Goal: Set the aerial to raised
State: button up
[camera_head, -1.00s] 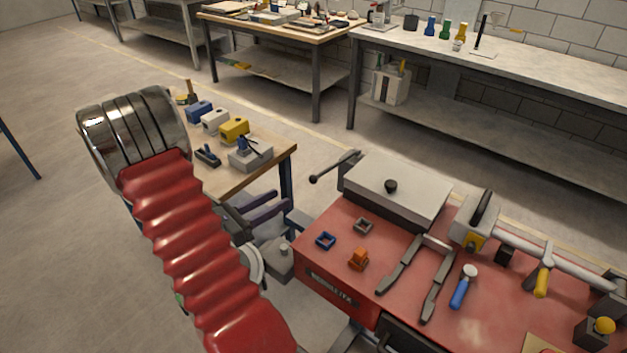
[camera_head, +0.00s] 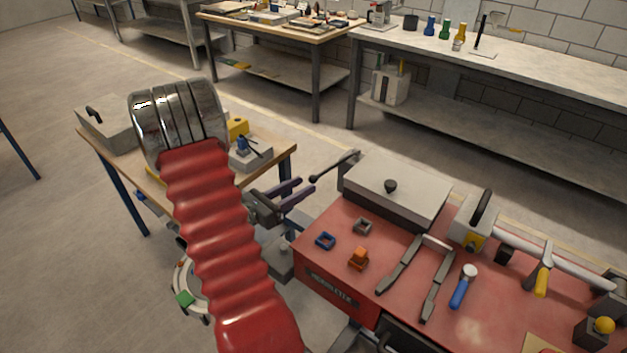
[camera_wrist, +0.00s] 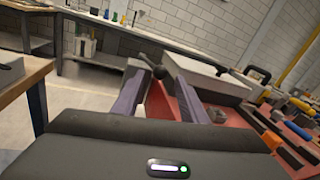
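The aerial appears to be the dark rod (camera_head: 336,166) with a black ball on its end, at the left side of the grey lidded box on the red bench. It slants down to the left. My gripper (camera_head: 305,187) is open and empty, its two purple-grey fingers just left of and below the ball in the head view. In the wrist view the rod's black ball (camera_wrist: 159,72) shows between the far ends of the fingers. I cannot tell whether it lies between them in depth or beyond them. No contact is visible.
The red bench (camera_head: 330,284) carries the grey lidded box (camera_head: 398,185), small blue, grey and orange parts, a two-pronged tool (camera_head: 437,290) and a blue-handled tool (camera_head: 464,287). A wooden table (camera_head: 270,157) stands left, partly behind my arm. Floor lies between them.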

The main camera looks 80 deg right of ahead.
aim_at(310, 182)
jog(key=shift+x, duration=2.7)
jog(key=shift+c, duration=0.4)
grip_shut()
